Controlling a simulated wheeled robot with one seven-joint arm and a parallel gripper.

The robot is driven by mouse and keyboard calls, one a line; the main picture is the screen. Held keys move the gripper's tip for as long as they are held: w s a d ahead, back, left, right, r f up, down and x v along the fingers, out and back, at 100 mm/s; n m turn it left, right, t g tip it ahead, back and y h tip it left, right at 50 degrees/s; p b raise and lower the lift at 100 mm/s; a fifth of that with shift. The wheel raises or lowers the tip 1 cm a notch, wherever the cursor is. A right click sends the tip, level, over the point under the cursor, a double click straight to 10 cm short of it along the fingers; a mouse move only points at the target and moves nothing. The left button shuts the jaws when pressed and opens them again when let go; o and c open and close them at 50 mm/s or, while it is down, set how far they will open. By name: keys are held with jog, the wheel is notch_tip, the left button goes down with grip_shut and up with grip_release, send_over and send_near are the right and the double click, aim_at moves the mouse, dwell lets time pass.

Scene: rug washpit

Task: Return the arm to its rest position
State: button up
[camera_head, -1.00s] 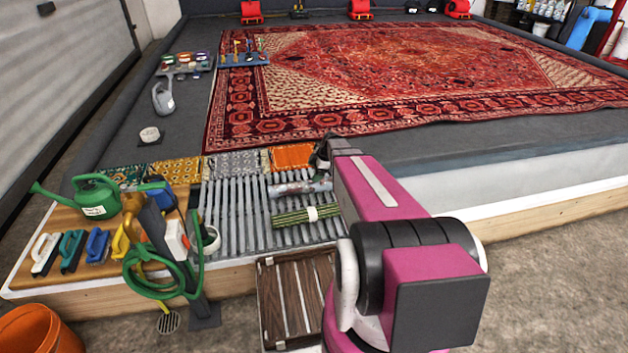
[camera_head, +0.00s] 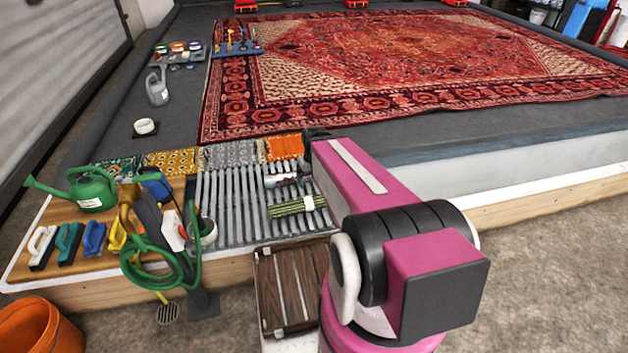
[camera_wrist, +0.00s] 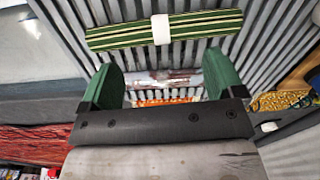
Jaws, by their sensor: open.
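My arm (camera_head: 365,180) is pink and reaches out over the front of the wash platform. Its far end is above the right part of the slatted grey grate (camera_head: 235,205), and the jaws are hidden from the head camera. In the wrist view my gripper (camera_wrist: 160,80) has two green fingers spread wide apart, with nothing held between them. A clear-wrapped roll (camera_wrist: 165,82) shows beyond the gap between the fingers.
A green watering can (camera_head: 88,190), several brushes (camera_head: 70,243) and a coiled green hose (camera_head: 150,270) stand at the left. Folded patterned cloths (camera_head: 230,153) lie behind the grate. A brown slatted crate (camera_head: 290,285) stands in front. A red rug (camera_head: 380,75) covers the platform behind.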

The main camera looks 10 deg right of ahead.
jog(key=shift+s+r+m, duration=0.35)
jog(key=shift+s+m, duration=0.35)
jog(key=shift+s, duration=0.15)
dwell(0.7)
